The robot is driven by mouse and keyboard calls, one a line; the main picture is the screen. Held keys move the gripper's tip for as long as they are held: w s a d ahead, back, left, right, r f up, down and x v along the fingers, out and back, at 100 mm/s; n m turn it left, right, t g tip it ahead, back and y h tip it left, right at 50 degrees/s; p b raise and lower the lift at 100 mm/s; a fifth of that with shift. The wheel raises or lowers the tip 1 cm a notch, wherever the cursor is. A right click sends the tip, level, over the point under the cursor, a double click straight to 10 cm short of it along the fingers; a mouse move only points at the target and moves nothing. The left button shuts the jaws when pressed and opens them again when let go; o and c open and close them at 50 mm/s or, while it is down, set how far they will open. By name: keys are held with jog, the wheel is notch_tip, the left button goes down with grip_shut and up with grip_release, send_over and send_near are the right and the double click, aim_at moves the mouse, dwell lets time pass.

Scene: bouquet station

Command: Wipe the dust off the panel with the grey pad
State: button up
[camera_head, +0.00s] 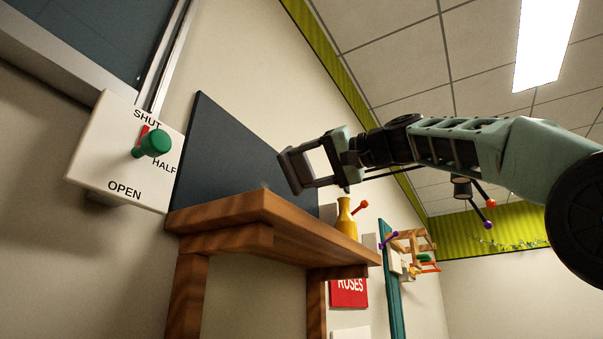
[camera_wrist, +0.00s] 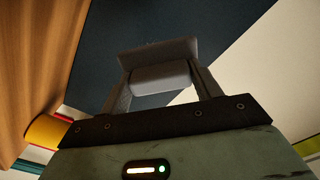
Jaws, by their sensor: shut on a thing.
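The dark blue-grey panel (camera_head: 222,150) stands upright against the wall behind a wooden table. A small faint pale patch shows low on it, near the table top; I cannot tell if it is dust. My gripper (camera_head: 310,166) is shut on the grey pad (camera_head: 290,171) and holds it above the table's right part. In the wrist view the pad (camera_wrist: 162,76) sits between both fingers, with the panel (camera_wrist: 105,45) behind it. I cannot tell whether pad and panel touch. The pad hides part of the panel.
The wooden table (camera_head: 235,212) lies below the pad. A yellow vase (camera_head: 346,222) with an orange-tipped stem stands at its right end. A white plate with a green knob (camera_head: 155,143) is on the wall at left. A red ROSES sign (camera_head: 349,291) hangs lower right.

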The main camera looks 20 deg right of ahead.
jog(key=shift+w+a, duration=0.1)
dwell(0.5)
jog(key=w+a+f+p, duration=0.1)
jog(key=w+a, duration=0.3)
jog(key=w, duration=0.1)
jog(key=shift+w+f, duration=0.2)
jog(key=shift+f, duration=0.2)
jog(key=shift+p+x, duration=0.75)
jog(key=shift+x, duration=0.25)
dwell(0.6)
jog(key=shift+d, duration=0.1)
jog(key=w+d, duration=0.2)
jog(key=d, duration=0.1)
jog(key=shift+w, duration=0.2)
jog(key=shift+s+a, duration=0.6)
jog(key=shift+a, duration=0.25)
jog(key=shift+s+a, duration=0.55)
jog(key=shift+a, duration=0.3)
